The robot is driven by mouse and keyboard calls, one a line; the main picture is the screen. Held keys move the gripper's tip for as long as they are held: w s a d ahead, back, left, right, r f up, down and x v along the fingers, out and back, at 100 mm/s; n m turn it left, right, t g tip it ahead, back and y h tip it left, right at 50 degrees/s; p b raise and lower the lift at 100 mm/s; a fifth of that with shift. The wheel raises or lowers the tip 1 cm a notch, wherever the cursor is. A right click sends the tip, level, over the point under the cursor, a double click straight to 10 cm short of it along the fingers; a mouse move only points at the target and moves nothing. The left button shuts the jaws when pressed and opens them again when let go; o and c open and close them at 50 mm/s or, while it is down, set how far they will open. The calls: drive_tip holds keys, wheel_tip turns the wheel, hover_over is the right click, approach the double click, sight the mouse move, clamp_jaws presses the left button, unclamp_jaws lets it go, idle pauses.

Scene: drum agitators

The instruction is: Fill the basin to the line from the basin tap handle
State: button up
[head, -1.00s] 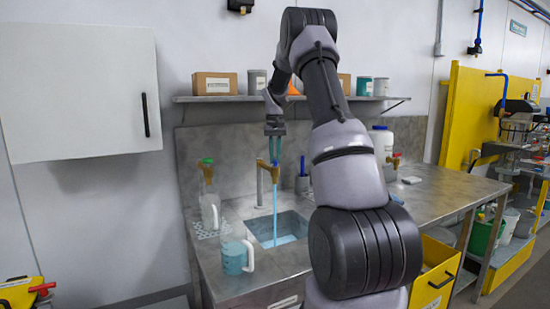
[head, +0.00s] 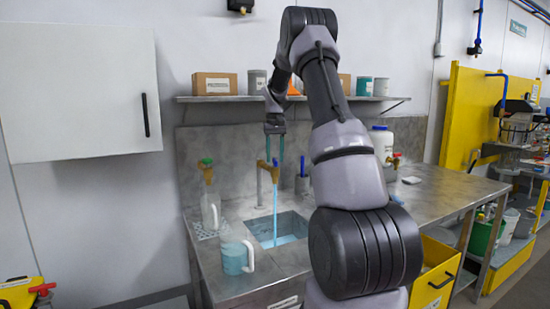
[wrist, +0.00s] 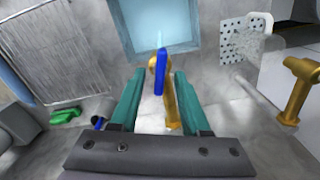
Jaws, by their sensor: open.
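The basin tap (head: 266,166) is a brass spout on a grey post. Its blue handle (wrist: 160,74) shows in the wrist view. A blue stream of water (head: 275,212) runs from the tap into the basin (head: 296,222), a square sink set in the metal counter. Blue water (head: 283,240) lies in the basin. I cannot make out a fill line. My gripper (head: 275,155) is above the tap, pointing down. In the wrist view my gripper (wrist: 159,76) is open, with one teal finger on each side of the handle and gaps on both sides.
A second brass tap (head: 206,172) with a green handle stands at left above a bottle (head: 210,210). A jug (head: 237,258) of blue liquid stands at the counter's front left. A shelf (head: 225,99) with boxes and cups hangs behind. The counter (head: 440,195) is mostly clear at right.

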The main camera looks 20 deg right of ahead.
sight(275, 160)
wheel_tip(275, 160, up, 10)
drive_tip(key=shift+r, duration=0.15)
idle(0.3)
